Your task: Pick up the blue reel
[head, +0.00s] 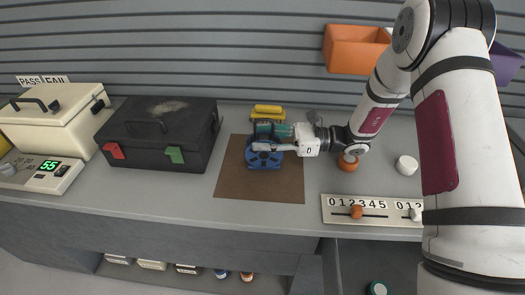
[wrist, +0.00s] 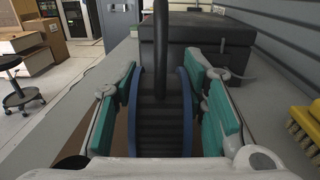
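The blue reel (head: 262,160) stands upright on a brown mat (head: 230,184) on the bench. My gripper (head: 268,140) is over the reel from the right, with its fingers around it. In the wrist view the reel, with its dark ribbed core and blue flanges (wrist: 189,110), sits between the teal pads of my gripper (wrist: 165,100). The fingers look open, one beside each flange, with narrow gaps. Whether a pad touches a flange is hard to tell. The gripper hides part of the reel in the head view.
A black case (head: 158,140) stands left of the mat. A yellow brush (head: 267,111) lies just behind the reel. An orange knob (head: 348,162) and a white one (head: 406,165) stand to the right, behind a numbered slider panel (head: 340,216). The mat's front is clear.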

